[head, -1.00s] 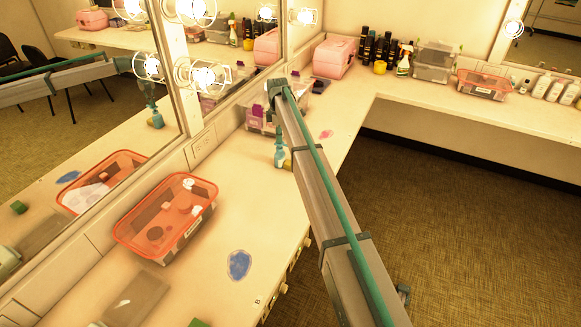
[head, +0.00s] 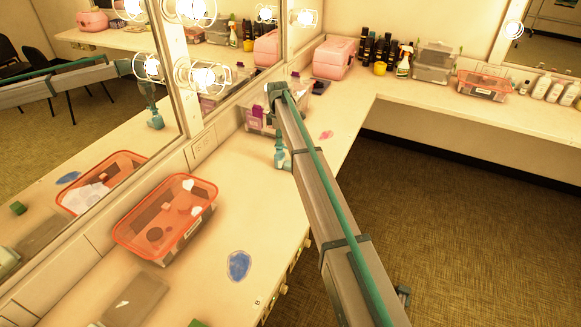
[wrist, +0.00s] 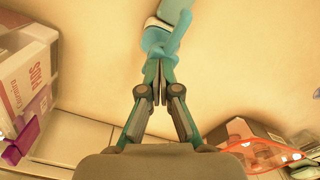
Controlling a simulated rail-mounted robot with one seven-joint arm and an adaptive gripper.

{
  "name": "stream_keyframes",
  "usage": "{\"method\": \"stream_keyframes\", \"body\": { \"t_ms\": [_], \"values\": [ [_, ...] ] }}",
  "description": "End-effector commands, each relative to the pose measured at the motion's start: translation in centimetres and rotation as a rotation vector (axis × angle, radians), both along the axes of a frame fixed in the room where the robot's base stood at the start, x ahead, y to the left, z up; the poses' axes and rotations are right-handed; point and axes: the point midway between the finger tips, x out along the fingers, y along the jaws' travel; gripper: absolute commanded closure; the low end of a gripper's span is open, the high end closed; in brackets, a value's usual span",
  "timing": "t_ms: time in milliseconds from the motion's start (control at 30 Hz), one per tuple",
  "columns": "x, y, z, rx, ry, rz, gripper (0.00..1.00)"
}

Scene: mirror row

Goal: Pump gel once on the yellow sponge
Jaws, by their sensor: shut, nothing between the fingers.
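A teal pump bottle (head: 280,156) stands on the counter just left of my arm in the head view. In the wrist view the teal bottle (wrist: 168,38) is partly in frame, at the tips of my gripper (wrist: 160,88). My gripper is shut and empty, its tips right at the bottle's top; I cannot tell whether they touch. In the head view my gripper is hard to tell apart from the teal bottle beneath my arm's end. I see no yellow sponge now in either view.
An orange-lidded tub (head: 128,231) stands nearer on the counter, beside the mirror. A clear bin with purple items (head: 258,116) is behind the bottle; a white box (wrist: 30,68) shows in the wrist view.

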Motion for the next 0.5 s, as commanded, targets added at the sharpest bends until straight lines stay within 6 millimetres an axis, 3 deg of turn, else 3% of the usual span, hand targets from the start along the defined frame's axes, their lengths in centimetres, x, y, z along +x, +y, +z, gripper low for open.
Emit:
{"method": "stream_keyframes", "body": {
  "t_ms": [500],
  "values": [
    [0.0, 0.0, 2.7, 0.000, 0.000, 0.000, 1.00]
  ]
}}
